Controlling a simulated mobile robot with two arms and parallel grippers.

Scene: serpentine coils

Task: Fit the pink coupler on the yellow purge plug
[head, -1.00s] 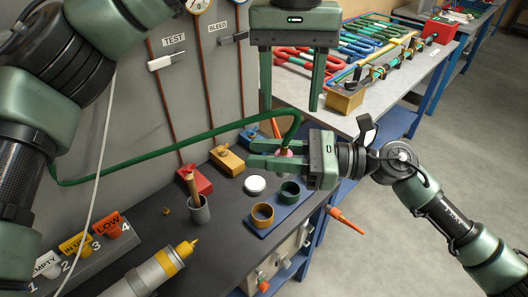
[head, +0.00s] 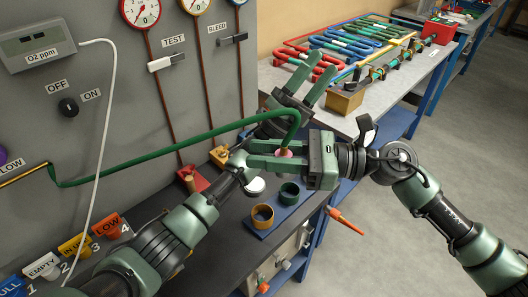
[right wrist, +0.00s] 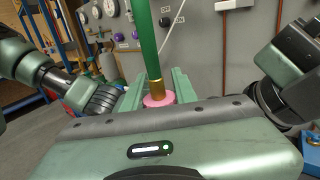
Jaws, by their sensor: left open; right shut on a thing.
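The pink coupler (head: 285,153) is at the end of the green hose (head: 190,140), under a brass fitting. My right gripper (head: 249,154) is shut around it, above the bench; the coupler also shows between its fingers in the right wrist view (right wrist: 160,100). The yellow block (head: 219,155), which seems to carry the purge plug, stands on the bench to the left of the right gripper's fingertips. My left arm and hand partly hide it, and the plug cannot be made out clearly. My left gripper (head: 312,82) is open and empty, pointing up toward the back table, beyond the right gripper.
A red block (head: 193,178) stands left of the yellow one, partly behind my left arm. The back table (head: 405,85) holds several coils.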

